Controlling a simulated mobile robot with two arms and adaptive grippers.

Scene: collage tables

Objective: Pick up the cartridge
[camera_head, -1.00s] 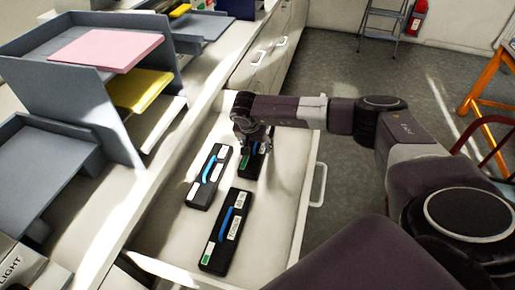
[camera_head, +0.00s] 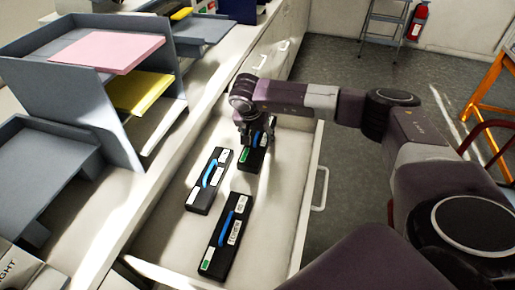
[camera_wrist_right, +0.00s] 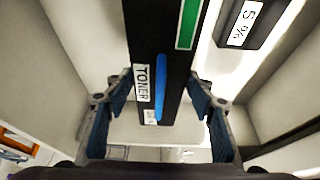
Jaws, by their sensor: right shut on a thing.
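A black toner cartridge (camera_head: 249,159) with a blue handle and a green label is at the far end of the open drawer. My right gripper (camera_head: 256,140) comes from above and is shut on this cartridge. In the right wrist view, the cartridge (camera_wrist_right: 178,62) runs between the two fingers of the gripper (camera_wrist_right: 160,97), with its "TONER" label and blue handle showing. It appears raised a little off the drawer floor. Two similar cartridges lie in the drawer, one to the left (camera_head: 196,199) and one nearer (camera_head: 214,262). My left gripper is not in view.
The drawer's front wall (camera_head: 306,210) and handle (camera_head: 321,189) are on the right. The counter on the left bears grey paper trays (camera_head: 118,135) with pink and yellow paper. The drawer floor right of the near cartridge is clear.

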